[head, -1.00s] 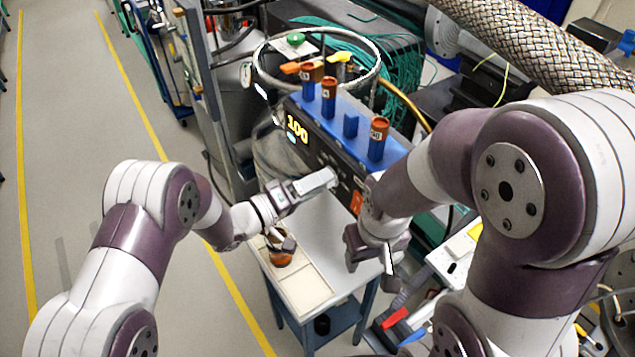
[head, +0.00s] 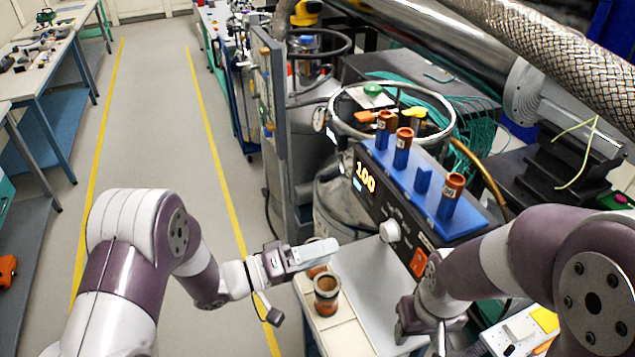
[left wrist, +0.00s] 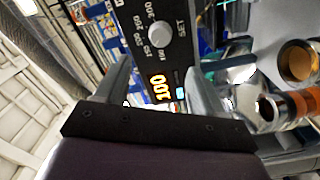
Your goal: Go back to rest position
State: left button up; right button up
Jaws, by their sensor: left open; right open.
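My left gripper (head: 303,258) is open and empty in the head view, held near the left front of the controller box (head: 385,215) and just above the small side table. In the left wrist view its two grey fingers stand apart (left wrist: 160,82), with the controller's lit "100" and a knob beyond them. A brown cup-like vial (head: 326,293) stands upright on the table's pale top, apart from the gripper. My right gripper (head: 425,330) is open and empty low in front of the controller, its fingers partly hidden by its own wrist.
A blue rack (head: 423,181) with several brown-capped vials sits on the controller. A ringed steel dewar (head: 340,195) stands behind the left gripper. The side table (head: 372,285) lies under both grippers. The floor aisle (head: 150,130) at the left is clear between yellow lines.

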pick_arm(q)
notch_tip(320, 180, down, 7)
jog(key=w+a+m+t+y, duration=0.1)
jog(key=w+a+y, duration=0.15)
jog(key=y, duration=0.25)
jog(key=s+a+f+y, duration=0.1)
jog(key=a+f+y, duration=0.1)
jog(key=a+y, duration=0.35)
jog(key=s+a+f+y, duration=0.1)
jog(key=a+f+y, duration=0.25)
jog(key=a, duration=0.35)
jog(key=s+a+r+n+g+y, duration=0.1)
jog(key=s+a+r+g, duration=0.1)
jog(key=s, duration=0.5)
jog(key=s+a+r+g+y, duration=0.2)
jog(key=s+a+r+g, duration=0.1)
jog(key=s+r, duration=0.3)
jog(key=shift+s+r+n+g, duration=0.2)
jog(key=shift+s+n+g, duration=0.2)
jog(key=shift+s, duration=0.55)
